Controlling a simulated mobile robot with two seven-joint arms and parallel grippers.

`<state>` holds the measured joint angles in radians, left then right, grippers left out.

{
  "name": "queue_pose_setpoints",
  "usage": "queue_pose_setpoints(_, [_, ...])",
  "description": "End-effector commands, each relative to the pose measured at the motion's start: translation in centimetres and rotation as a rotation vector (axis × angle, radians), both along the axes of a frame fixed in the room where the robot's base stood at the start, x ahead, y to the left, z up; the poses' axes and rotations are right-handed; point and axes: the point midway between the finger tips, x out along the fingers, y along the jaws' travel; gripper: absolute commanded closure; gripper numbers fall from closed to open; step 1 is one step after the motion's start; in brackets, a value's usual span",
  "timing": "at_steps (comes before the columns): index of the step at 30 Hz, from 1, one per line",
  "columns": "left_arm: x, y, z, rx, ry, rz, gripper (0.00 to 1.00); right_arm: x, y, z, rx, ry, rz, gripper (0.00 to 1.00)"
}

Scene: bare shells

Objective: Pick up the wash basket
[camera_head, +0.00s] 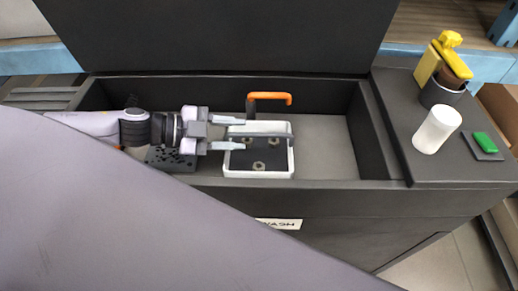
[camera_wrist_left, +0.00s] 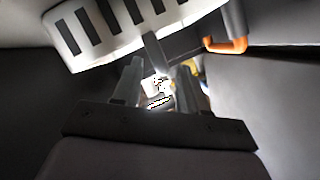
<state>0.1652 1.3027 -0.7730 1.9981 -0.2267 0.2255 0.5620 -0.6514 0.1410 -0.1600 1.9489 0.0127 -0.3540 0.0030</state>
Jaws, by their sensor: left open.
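The wash basket (camera_head: 258,175) is a small white tray with a grey bar handle (camera_head: 270,136) across its top. My left gripper (camera_head: 242,133) comes in from the left over the basket's left edge. Its fingers are open, one on each side of the handle's left end in this view. In the left wrist view the slotted white basket (camera_wrist_left: 100,58) is at the top, and the handle (camera_wrist_left: 158,52) reaches down near the open fingers (camera_wrist_left: 157,85). Contact cannot be told. My right gripper is out of view.
An orange-handled dark bracket (camera_head: 270,98) stands just behind the basket. A dark perforated block (camera_head: 172,160) lies under my left gripper. The basin is clear right of the basket. A white cylinder (camera_head: 437,129), dark cup (camera_head: 440,93) and green block (camera_head: 485,142) occupy the right ledge.

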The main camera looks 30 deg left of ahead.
Motion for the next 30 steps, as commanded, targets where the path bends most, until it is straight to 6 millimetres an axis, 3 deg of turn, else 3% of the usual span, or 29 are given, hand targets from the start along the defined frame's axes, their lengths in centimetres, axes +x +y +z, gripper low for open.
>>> queue_pose_setpoints(11, [2.1, -2.5, -1.0, -0.002, -0.001, 0.001, 0.58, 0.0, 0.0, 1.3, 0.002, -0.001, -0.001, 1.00])
queue_pose_setpoints(21, [2.2, -2.7, -1.3, 0.000, 0.001, 0.001, 0.58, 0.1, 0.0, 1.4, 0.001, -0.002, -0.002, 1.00])
queue_pose_setpoints(25, [2.2, -2.7, -1.3, 0.000, 0.001, 0.001, 1.00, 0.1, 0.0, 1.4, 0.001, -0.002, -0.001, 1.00])
queue_pose_setpoints(30, [2.2, -2.8, -1.2, -0.002, -0.001, 0.000, 1.00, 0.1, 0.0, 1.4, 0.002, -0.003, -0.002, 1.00])
